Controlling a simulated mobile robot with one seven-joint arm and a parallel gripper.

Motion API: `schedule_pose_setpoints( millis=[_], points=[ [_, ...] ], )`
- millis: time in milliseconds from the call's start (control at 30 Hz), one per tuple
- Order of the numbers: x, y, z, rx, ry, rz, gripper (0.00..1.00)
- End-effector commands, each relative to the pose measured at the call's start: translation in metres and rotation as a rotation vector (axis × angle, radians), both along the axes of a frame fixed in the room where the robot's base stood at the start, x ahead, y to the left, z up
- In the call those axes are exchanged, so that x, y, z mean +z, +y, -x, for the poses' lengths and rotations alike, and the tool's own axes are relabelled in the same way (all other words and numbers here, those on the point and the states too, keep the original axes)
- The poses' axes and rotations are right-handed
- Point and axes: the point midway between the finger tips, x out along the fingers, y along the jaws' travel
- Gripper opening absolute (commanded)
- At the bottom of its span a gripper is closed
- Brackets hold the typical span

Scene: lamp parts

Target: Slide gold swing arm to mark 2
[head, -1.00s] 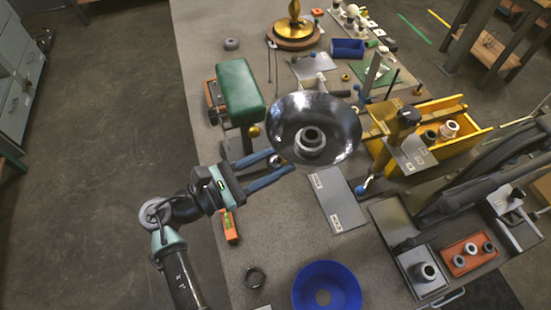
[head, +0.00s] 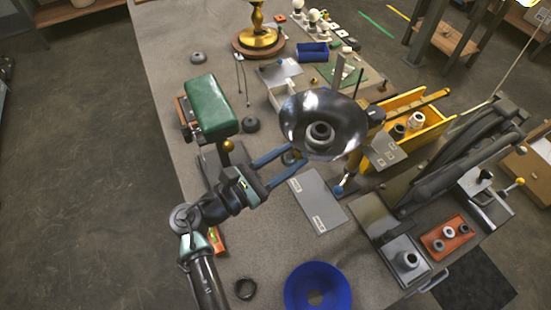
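My gripper (head: 297,154) has two blue fingers that are spread apart. They point up and right, with their tips just below the left edge of a shiny dark dish shade (head: 300,108). A gold bar (head: 422,104) lies along the top of a yellow bin (head: 432,117) to the right and may be the swing arm. Small plates with printed marks (head: 384,152) stand beside the bin, but the numbers are too small to read. The dish hides part of that area.
A grey plate (head: 318,203) lies below right. A blue bowl (head: 318,287) is near the front. A gold lamp base (head: 259,38) stands at the back.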

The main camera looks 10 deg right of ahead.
Motion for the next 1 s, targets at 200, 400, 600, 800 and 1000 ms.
schedule_pose_setpoints(
  millis=[200,400,600,800,1000],
  points=[
    [0.001,0.001,0.0,0.001,-0.001,0.001,0.43],
    [0.0,0.001,0.0,0.0,0.0,0.001,0.71],
    [0.0,0.001,0.0,0.0,0.0,0.0,0.71],
    [0.0,0.002,0.001,0.0,0.0,0.0,0.71],
    [-0.002,0.023,0.012,0.005,-0.002,-0.001,0.71]
  ],
)
